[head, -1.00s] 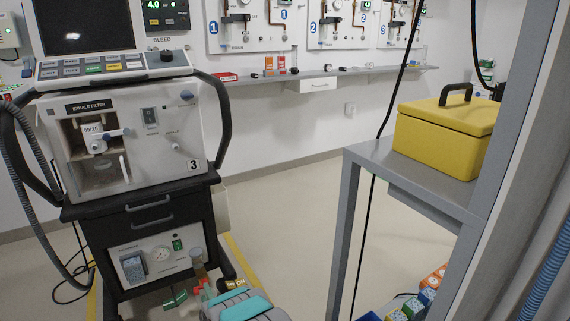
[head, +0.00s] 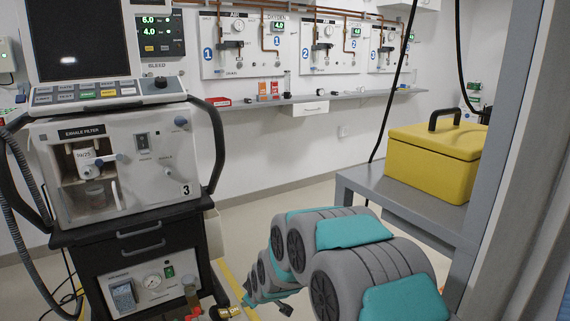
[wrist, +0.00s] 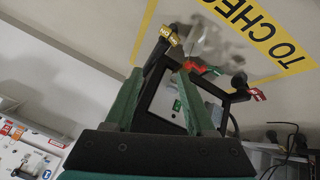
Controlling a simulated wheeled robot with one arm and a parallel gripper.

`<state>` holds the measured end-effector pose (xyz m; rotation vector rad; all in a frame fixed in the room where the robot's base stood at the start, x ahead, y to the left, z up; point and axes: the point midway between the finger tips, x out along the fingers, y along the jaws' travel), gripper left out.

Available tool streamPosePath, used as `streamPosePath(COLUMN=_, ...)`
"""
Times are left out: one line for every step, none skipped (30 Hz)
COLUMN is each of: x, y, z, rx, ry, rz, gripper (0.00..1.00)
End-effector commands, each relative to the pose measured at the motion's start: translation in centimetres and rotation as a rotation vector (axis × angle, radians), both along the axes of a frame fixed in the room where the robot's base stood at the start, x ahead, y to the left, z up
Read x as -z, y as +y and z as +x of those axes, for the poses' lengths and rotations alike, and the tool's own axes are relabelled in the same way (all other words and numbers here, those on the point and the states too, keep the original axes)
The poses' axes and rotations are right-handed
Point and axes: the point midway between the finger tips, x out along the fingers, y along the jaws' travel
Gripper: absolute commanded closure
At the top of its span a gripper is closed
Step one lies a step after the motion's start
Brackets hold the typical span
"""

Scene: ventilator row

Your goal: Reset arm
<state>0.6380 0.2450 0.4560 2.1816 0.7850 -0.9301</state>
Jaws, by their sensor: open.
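My gripper (wrist: 159,72) shows in the wrist view with its two green fingers apart and nothing visible between them. Beyond the fingers is a dark frame (wrist: 150,82), with a yellow tag (wrist: 168,35) and a red tag (wrist: 257,94) near it. I cannot tell whether the fingers touch anything. In the head view my grey and teal arm is folded at the lower right centre. The gripper fingers are not clear there.
The ventilator (head: 120,165) numbered 3 stands on a black cart (head: 135,240) left of my arm. A yellow box (head: 433,160) sits on a grey table (head: 400,200) at right. A shelf (head: 350,96) runs along the back wall. Some floor behind the arm is clear.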

Motion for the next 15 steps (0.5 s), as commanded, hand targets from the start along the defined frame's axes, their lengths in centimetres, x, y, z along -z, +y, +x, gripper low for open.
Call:
streamPosePath(x=-1.4, y=-1.4, z=-1.0, rx=0.029, ry=0.031, rz=0.006, gripper=0.45)
streamPosePath(x=-1.8, y=-2.3, z=-1.8, rx=0.047, ry=0.058, rz=0.007, gripper=0.45)
streamPosePath(x=-2.5, y=-3.4, z=-2.9, rx=0.073, ry=0.090, rz=0.010, gripper=0.45)
streamPosePath(x=-3.1, y=-4.2, z=-3.8, rx=0.090, ry=0.115, rz=0.010, gripper=0.45)
streamPosePath(x=-3.6, y=-5.0, z=-4.6, rx=0.111, ry=0.139, rz=0.011, gripper=0.45)
streamPosePath(x=-4.3, y=-6.1, z=-5.8, rx=0.138, ry=0.172, rz=0.013, gripper=0.45)
streamPosePath(x=-4.9, y=-6.9, z=-6.7, rx=0.158, ry=0.192, rz=0.014, gripper=0.45)
streamPosePath(x=-5.2, y=-7.7, z=-7.7, rx=0.179, ry=0.219, rz=0.014, gripper=0.45)
streamPosePath(x=-5.9, y=-8.7, z=-9.0, rx=0.208, ry=0.249, rz=0.016, gripper=0.45)
streamPosePath(x=-6.4, y=-9.6, z=-10.0, rx=0.228, ry=0.273, rz=0.015, gripper=0.45)
streamPosePath(x=-6.7, y=-10.4, z=-11.1, rx=0.252, ry=0.300, rz=0.014, gripper=0.45)
streamPosePath(x=-7.3, y=-11.4, z=-12.6, rx=0.281, ry=0.330, rz=0.013, gripper=0.45)
streamPosePath(x=-7.7, y=-12.2, z=-13.7, rx=0.304, ry=0.354, rz=0.012, gripper=0.45)
streamPosePath(x=-8.1, y=-12.9, z=-14.8, rx=0.328, ry=0.376, rz=0.012, gripper=0.45)
streamPosePath(x=-8.6, y=-13.9, z=-16.4, rx=0.359, ry=0.409, rz=0.009, gripper=0.45)
